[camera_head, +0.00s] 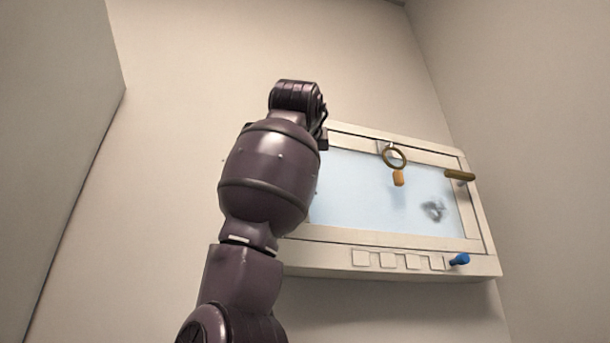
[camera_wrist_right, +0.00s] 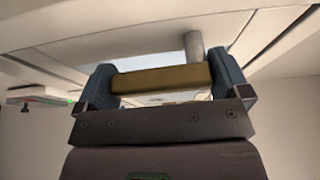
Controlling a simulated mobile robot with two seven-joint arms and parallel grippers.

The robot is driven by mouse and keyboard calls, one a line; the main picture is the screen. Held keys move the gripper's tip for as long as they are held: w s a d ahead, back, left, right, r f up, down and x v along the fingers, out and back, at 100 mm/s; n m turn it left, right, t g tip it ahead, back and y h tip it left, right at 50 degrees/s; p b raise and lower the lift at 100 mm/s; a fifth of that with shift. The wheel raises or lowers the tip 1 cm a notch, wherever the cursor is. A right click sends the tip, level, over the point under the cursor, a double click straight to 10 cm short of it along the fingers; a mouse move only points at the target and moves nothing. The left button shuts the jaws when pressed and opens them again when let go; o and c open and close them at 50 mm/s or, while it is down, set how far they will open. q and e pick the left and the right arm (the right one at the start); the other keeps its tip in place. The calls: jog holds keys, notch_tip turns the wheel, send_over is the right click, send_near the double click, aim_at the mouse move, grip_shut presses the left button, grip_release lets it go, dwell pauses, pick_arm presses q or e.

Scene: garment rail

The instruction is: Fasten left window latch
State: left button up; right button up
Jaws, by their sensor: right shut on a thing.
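A white-framed window (camera_head: 385,236) with a pale blue pane is set in the wall. One dark purple arm of mine stands in front of its left side and hides the left edge of the frame and any latch there. In the right wrist view, my right gripper (camera_wrist_right: 165,78) has its two blue-grey fingers at the ends of a brass latch handle (camera_wrist_right: 163,79), shut on it. A grey post (camera_wrist_right: 194,46) rises behind the handle toward the frame. A similar brass latch handle (camera_head: 460,175) sits on the window's right side, lying roughly sideways. My left gripper is not in view.
A brass ring (camera_head: 394,157) with an orange tab (camera_head: 398,178) hangs at the window's top. A dark smudge (camera_head: 433,210) marks the pane. Several pale square buttons and a blue knob (camera_head: 459,260) line the lower frame. Walls stand close on both sides.

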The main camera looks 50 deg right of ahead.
jog(key=shift+m, duration=0.3)
jog(key=o, duration=0.9)
jog(key=shift+a, duration=0.1)
jog(key=b+v, duration=0.2)
jog(key=v, duration=0.9)
jog(key=shift+r, duration=0.15)
